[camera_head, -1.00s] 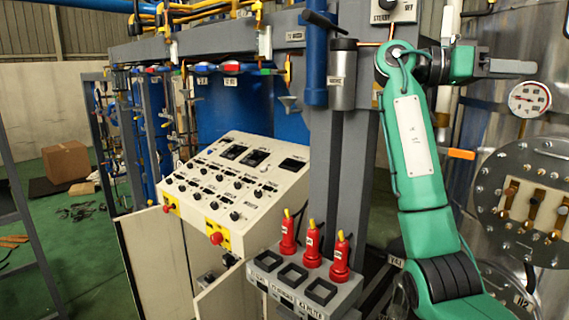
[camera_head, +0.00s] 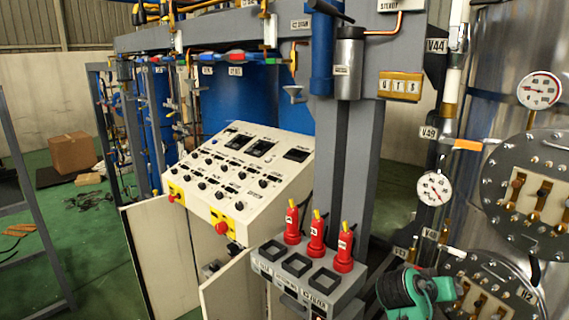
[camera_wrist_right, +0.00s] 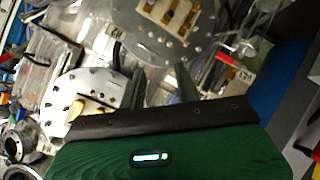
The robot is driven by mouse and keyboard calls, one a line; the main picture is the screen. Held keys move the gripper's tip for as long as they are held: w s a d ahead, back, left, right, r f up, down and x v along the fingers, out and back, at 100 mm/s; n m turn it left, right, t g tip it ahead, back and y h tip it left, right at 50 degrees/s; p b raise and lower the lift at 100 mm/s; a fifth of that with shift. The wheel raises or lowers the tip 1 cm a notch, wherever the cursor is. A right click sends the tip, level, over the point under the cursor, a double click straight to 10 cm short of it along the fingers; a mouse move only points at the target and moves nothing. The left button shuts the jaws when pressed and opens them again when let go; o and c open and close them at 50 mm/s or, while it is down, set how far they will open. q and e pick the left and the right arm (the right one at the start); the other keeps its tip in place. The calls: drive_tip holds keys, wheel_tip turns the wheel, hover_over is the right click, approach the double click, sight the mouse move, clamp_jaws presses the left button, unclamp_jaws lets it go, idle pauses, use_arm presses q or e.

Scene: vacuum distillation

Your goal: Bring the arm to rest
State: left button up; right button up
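In the head view, part of my green right arm (camera_head: 412,293) shows low at the bottom right, in front of the lower flanged plate; its gripper is out of that view. The right wrist view shows my right gripper (camera_wrist_right: 158,88) beyond its green body and dark palm edge. Its two dark fingers stand apart with nothing seen held between them. Flanged plates lie behind them. My left arm and gripper are not in view.
A control panel (camera_head: 240,170) stands in the middle. A grey holder (camera_head: 297,268) with red-handled items (camera_head: 317,235) stands right of it. Gauges (camera_head: 434,188) and a bolted flange plate (camera_head: 530,185) are at the right. Green floor (camera_head: 95,265) is open at left.

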drive_tip(key=s+a+f+n+y, duration=0.2)
drive_tip(key=s+a+f+y, duration=0.1)
drive_tip(key=s+f, duration=0.55)
drive_tip(key=s+a+f+n+y, duration=0.2)
drive_tip(key=s+a+f+y, duration=0.15)
drive_tip(key=s+f, duration=0.5)
drive_tip(key=s+a+f+n+g+y, duration=0.15)
drive_tip(key=s+a, duration=0.25)
drive_tip(key=s, duration=0.4)
drive_tip(key=s+a+f+n+y, duration=0.1)
drive_tip(key=s+a+f+y, duration=0.2)
drive_tip(key=s, duration=0.5)
wheel_tip(320, 180, down, 36)
drive_tip(key=s+a+g+b, duration=0.1)
drive_tip(key=g+b, duration=0.1)
drive_tip(key=b, duration=0.3)
drive_tip(key=s+d+f+b, duration=0.3)
drive_tip(key=s+f+b, duration=0.1)
drive_tip(key=s+f, duration=1.5)
wheel_tip(320, 180, down, 4)
drive_tip(key=shift+d+r+g, duration=0.15)
drive_tip(key=shift+d+g, duration=0.05)
drive_tip(key=shift+g, duration=0.15)
drive_tip(key=shift+n, duration=0.25)
